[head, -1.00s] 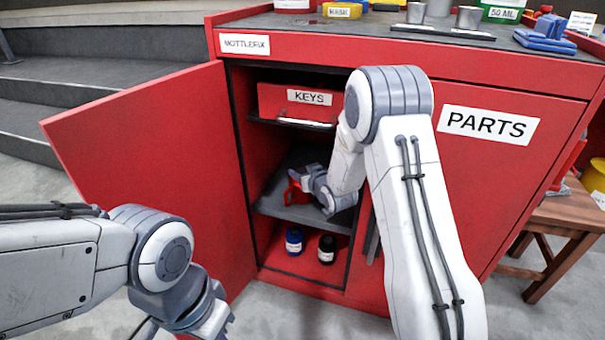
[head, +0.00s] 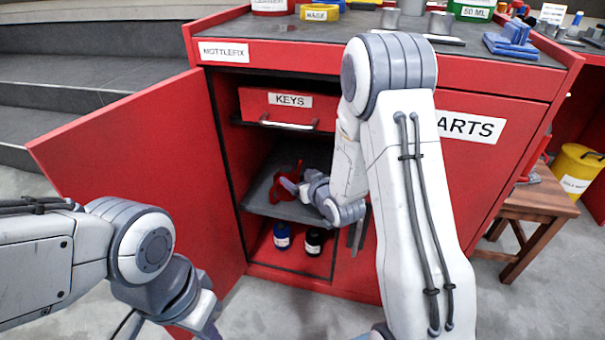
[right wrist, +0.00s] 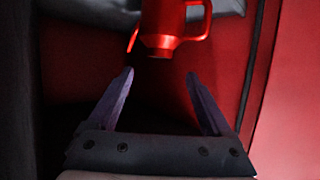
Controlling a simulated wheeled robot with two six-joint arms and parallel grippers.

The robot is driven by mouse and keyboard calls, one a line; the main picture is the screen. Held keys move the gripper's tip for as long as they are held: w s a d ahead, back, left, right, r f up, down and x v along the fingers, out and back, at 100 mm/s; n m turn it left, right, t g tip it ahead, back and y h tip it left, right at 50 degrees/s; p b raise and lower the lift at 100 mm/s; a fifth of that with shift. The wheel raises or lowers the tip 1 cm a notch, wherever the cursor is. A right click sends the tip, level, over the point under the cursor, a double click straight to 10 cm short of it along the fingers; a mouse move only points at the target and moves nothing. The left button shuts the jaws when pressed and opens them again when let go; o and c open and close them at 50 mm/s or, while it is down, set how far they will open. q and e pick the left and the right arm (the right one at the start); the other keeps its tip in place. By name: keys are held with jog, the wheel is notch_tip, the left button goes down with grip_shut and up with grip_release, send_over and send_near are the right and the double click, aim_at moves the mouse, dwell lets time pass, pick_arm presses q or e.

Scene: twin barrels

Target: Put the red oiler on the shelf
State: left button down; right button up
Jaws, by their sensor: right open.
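The red oiler (head: 283,196) stands on the grey middle shelf (head: 258,204) inside the open red cabinet. My right gripper (head: 293,187) is inside the cabinet at the oiler's right and partly covers it in the head view. In the right wrist view the oiler (right wrist: 172,22) shows at the top, just beyond the spread fingertips (right wrist: 158,75), with empty space between them. The oiler's upper part there is cut off by the frame. My left gripper (head: 205,325) is at the bottom edge, its fingertips not clearly visible.
The cabinet door (head: 140,190) stands open to the left. A red KEYS drawer (head: 275,106) sits above the shelf. A blue bottle (head: 282,237) and a black bottle (head: 314,242) stand on the cabinet floor. A wooden stool (head: 530,205) is at right.

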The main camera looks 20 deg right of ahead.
jog(key=s+a+r+n+g, duration=0.35)
jog(key=s+a+g, duration=0.35)
jog(key=s+a, duration=0.75)
jog(key=s+r+n+g, duration=0.1)
jog(key=s+r+g, duration=0.1)
jog(key=s, duration=0.8)
jog(key=s+a+r+n+g, duration=0.1)
jog(key=s+g, duration=0.3)
jog(key=s, duration=0.7)
jog(key=shift+s+a+r+n+h, duration=0.2)
jog(key=shift+r+n+h, duration=0.15)
jog(key=shift+r, duration=0.25)
notch_tip(320, 180, up, 49)
jog(key=p, duration=4.9)
jog(key=shift+p, duration=0.3)
